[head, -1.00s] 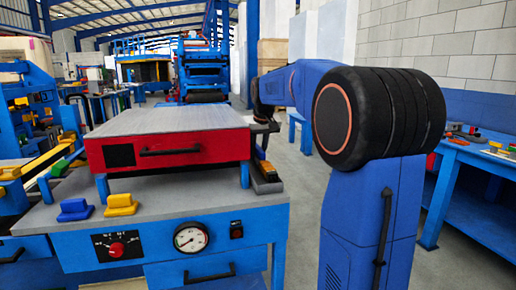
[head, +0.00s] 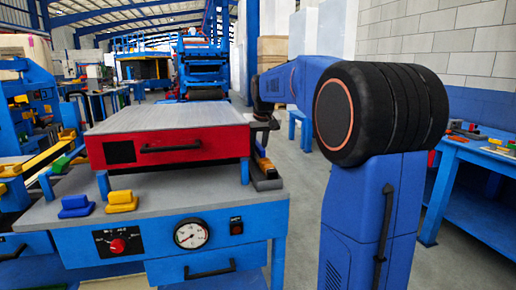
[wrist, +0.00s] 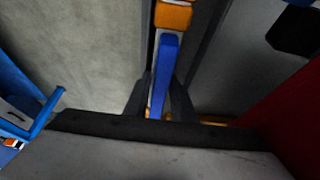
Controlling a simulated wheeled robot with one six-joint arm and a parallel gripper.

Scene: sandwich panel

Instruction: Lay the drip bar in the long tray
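The drip bar, blue in the middle with an orange end, shows in the wrist view (wrist: 168,62) and runs up the picture from my gripper. In the head view only a small orange part (head: 265,165) shows at the bench's right edge. My gripper (wrist: 163,85) has a dark finger close against each side of the blue part and appears shut on it. In the head view my gripper (head: 262,128) is partly hidden behind the red press. The long dark grey tray (head: 267,184) lies along the right edge, under the bar. I cannot tell whether the bar touches its floor.
The red press with a flat grey top (head: 170,118) stands left of the tray. Blue (head: 75,206) and yellow (head: 122,201) blocks sit on the bench front. Open floor lies right of the bench; another blue table (head: 480,160) stands at far right.

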